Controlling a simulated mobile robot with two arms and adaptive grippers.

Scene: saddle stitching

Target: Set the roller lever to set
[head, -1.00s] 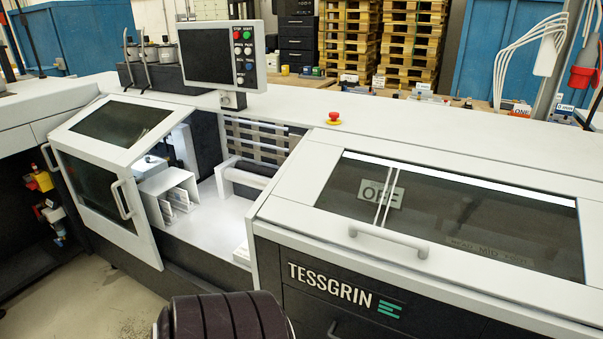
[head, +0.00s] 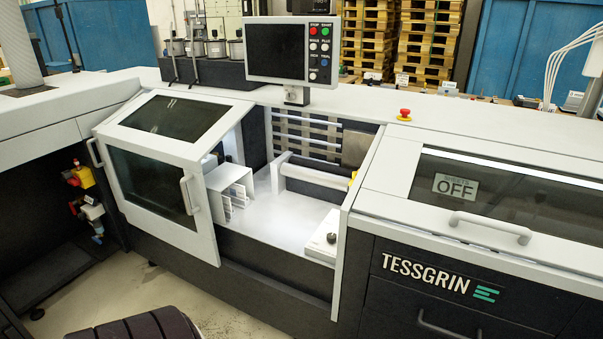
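In the head view the machine's open bay shows a pale horizontal roller (head: 312,175) near its back. A small yellow part (head: 352,177) shows at the roller's right end, partly hidden by the bay's right edge; I cannot tell if it is the roller lever or how it is set. A white block (head: 322,246) with a black knob (head: 331,238) sits at the bay's front right. Neither of my grippers is in view.
A glazed door (head: 205,235) with a handle stands swung out left of the bay. The right cover (head: 398,168) is closed, with an OFF sign (head: 455,187) behind its glass. A control panel (head: 291,50) stands above, and a red button (head: 404,114) is on top.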

